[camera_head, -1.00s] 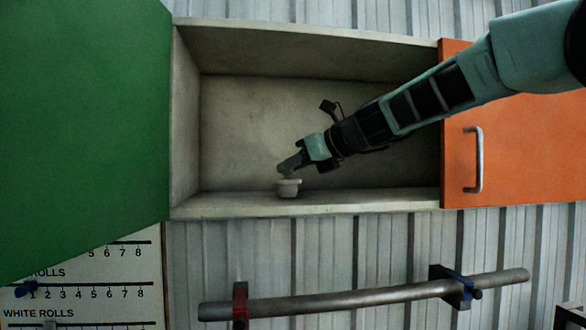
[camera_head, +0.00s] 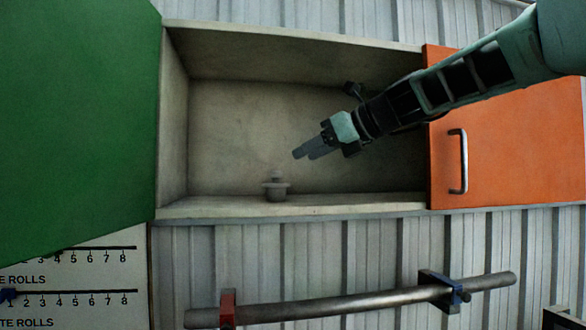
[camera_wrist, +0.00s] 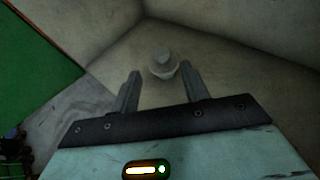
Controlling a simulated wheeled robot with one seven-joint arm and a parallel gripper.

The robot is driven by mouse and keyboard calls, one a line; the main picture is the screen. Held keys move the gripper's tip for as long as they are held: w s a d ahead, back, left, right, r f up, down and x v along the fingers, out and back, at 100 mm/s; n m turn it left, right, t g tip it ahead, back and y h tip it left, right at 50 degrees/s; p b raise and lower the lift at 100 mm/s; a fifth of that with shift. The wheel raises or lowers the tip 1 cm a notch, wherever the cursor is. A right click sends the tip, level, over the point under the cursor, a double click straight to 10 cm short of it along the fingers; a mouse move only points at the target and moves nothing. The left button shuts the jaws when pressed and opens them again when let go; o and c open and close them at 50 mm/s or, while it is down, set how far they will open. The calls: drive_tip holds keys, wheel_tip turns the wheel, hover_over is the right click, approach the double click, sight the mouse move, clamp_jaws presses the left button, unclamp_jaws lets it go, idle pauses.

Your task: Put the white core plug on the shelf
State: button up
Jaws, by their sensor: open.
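The white core plug (camera_head: 276,187), a small pale piece with a flange and a knob on top, stands upright on the floor of the open shelf (camera_head: 330,206), close to its front edge. My gripper (camera_head: 303,154) is open and empty, above and to the right of the plug, apart from it. In the wrist view the plug (camera_wrist: 163,64) shows beyond the tips of my two open fingers (camera_wrist: 158,76), with nothing between them.
A green door (camera_head: 75,120) stands open at the left of the shelf. An orange door with a handle (camera_head: 510,150) is at the right. Below are a metal bar (camera_head: 350,304) in red and blue brackets and a scale board (camera_head: 75,295).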

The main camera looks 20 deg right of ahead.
drive_tip(key=v, duration=0.3)
drive_tip(key=shift+s+r, duration=0.15)
drive_tip(key=shift+s, duration=0.05)
drive_tip(key=shift+d, duration=0.1)
idle(0.4)
